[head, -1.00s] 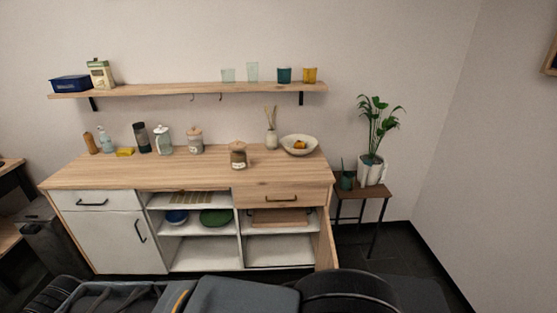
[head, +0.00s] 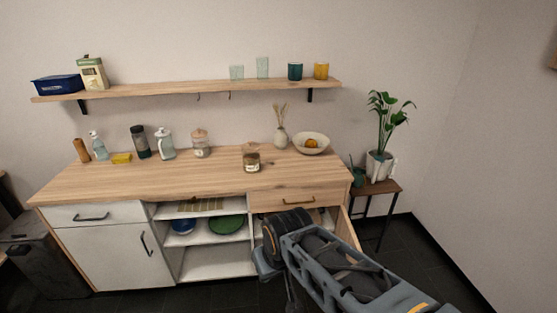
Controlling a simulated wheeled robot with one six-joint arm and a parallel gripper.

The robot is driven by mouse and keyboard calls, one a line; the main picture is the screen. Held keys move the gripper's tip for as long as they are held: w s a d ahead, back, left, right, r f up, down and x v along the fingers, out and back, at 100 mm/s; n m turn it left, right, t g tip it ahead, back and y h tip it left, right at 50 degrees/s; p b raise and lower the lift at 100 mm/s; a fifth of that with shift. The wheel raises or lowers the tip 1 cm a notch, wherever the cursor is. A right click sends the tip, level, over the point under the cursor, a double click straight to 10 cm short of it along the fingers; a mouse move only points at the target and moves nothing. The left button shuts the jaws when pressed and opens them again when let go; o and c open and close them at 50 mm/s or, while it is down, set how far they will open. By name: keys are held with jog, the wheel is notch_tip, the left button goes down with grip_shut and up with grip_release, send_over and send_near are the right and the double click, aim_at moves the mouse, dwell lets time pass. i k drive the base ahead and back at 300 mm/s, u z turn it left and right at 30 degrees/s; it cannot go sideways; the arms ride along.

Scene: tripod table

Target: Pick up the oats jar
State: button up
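Two glass jars with wooden lids stand upright on the wooden counter. The nearer jar (head: 251,160) has dark brown contents and a pale label, right of the counter's middle. The farther jar (head: 201,148) has paler contents and stands toward the back, to the left. I cannot read the labels, so I cannot tell which holds oats. My arm reaches in from the lower right, its upper bend in front of the counter's right drawer, below and apart from both jars. My gripper's fingertips do not show.
The counter top (head: 130,185) is clear in front of the jars. Bottles (head: 166,147) stand left, a vase (head: 281,138) and bowl (head: 311,145) right. A shelf (head: 200,89) hangs above. An open cabinet door (head: 347,229) juts out at right, beside a plant stand (head: 380,188).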

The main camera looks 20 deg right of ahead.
aim_at(252, 161)
jog(key=i, duration=1.5)
jog(key=u, duration=1.2)
